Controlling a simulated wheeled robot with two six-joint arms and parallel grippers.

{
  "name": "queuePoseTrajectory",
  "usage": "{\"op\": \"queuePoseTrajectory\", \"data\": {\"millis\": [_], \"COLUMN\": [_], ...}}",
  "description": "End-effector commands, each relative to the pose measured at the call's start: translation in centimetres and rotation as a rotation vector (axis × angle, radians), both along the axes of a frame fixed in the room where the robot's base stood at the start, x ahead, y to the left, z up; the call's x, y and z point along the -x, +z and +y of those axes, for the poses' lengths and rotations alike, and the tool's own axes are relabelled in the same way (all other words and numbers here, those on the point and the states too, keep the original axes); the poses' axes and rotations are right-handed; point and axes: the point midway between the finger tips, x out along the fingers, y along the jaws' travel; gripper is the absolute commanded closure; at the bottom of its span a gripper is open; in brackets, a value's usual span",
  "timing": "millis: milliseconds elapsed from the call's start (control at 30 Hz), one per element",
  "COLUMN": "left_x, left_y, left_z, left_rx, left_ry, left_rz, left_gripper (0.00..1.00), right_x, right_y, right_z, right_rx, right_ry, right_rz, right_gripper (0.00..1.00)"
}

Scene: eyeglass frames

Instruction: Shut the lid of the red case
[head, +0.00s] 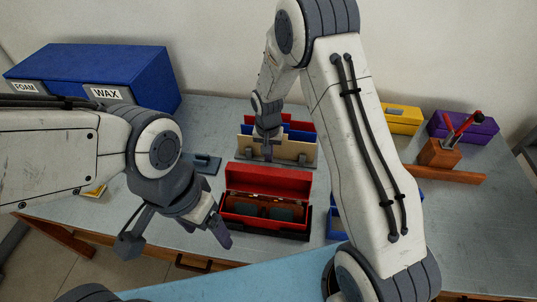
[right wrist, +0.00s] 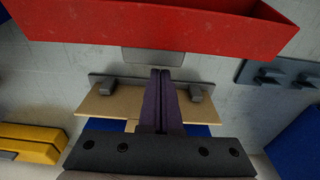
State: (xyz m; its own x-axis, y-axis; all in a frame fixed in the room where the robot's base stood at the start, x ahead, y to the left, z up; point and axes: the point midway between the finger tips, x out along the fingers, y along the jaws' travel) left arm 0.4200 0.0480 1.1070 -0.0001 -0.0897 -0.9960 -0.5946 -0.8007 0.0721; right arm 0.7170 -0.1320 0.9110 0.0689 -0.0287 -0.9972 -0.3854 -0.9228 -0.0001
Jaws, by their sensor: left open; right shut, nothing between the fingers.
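The red case (head: 265,226) stands on the bench with its lid (head: 268,179) raised at the back. Brown eyeglass frames (head: 262,208) lie inside. My right gripper (head: 267,153) is shut and empty, pointing down just behind the raised lid. In the right wrist view its dark purple fingers (right wrist: 160,75) are together, and the red case (right wrist: 150,30) fills the top edge; a strip of bench shows between them. My left gripper (head: 217,226) is open and empty, at the left of the case's front.
A rack (head: 300,155) with tan, blue and red panels stands close behind the lid. A big blue box (head: 130,70) is at the back left. A yellow box (head: 402,120), purple box (head: 480,127) and wooden tool block (head: 437,154) are at the right.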

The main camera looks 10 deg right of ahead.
Motion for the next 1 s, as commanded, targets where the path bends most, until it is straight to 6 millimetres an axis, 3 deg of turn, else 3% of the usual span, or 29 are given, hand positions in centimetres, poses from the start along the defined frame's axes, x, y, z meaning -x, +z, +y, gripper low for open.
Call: {"op": "queuePoseTrajectory", "data": {"millis": [1000], "left_x": [0.0], "left_y": [0.6], "left_z": [0.0], "left_rx": [0.000], "left_ry": [0.000], "left_rz": [0.000], "left_gripper": [0.19], "right_x": [0.9], "right_y": [1.9], "right_z": [0.8], "right_rx": [0.001], "right_ry": [0.002], "right_rz": [0.000], "right_gripper": [1.00]}}
